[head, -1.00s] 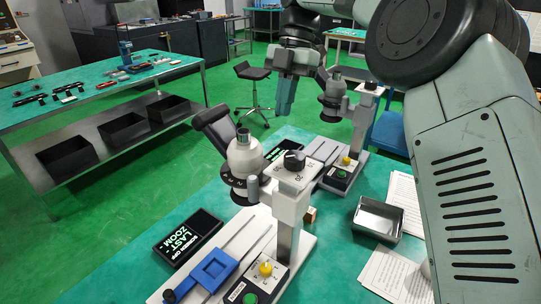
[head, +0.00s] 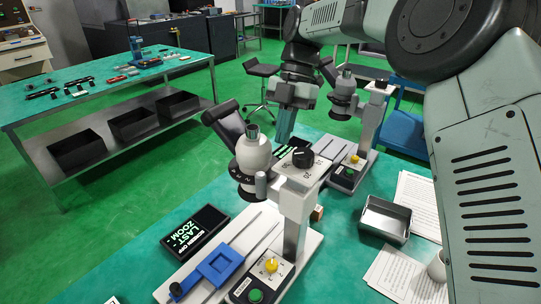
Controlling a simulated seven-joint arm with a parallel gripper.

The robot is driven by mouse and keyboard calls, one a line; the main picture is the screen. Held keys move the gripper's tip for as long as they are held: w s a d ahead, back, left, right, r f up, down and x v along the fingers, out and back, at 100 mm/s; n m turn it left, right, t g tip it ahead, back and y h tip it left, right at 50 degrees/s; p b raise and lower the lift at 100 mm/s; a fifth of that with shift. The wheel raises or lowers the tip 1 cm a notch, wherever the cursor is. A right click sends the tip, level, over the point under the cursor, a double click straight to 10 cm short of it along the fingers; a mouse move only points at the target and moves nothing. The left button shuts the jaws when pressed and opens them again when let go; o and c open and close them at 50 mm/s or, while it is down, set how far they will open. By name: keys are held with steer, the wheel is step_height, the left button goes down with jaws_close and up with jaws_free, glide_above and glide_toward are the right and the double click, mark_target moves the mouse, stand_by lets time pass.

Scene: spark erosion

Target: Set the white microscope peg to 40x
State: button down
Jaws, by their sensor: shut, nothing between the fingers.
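The near white microscope (head: 253,152) stands on a pale base, its black eyepiece tilted up to the left. A dark ring (head: 240,177) with small, hard-to-read marks sits under its head. A grey upright peg (head: 261,186) shows at the ring's right side. A black knob (head: 303,157) sits on the white arm top beside printed numbers. My gripper (head: 285,127) is shut, empty and pointing down, behind and to the right of the microscope head. It appears apart from the microscope; its tips are near the head's outline.
A second microscope (head: 343,95) stands behind on the right. A blue stage (head: 221,266), yellow knob (head: 271,265) and green button (head: 255,295) are on the near base. A metal tray (head: 385,220) and papers lie right.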

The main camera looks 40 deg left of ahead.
mark_target(260, 181)
steer(key=x, duration=0.4)
steer(key=shift+s+d+r, duration=0.1)
steer(key=shift+s+r, duration=0.05)
steer(key=shift+s, duration=1.05)
steer(key=shift+s+d, duration=0.1)
steer(key=shift+s, duration=0.65)
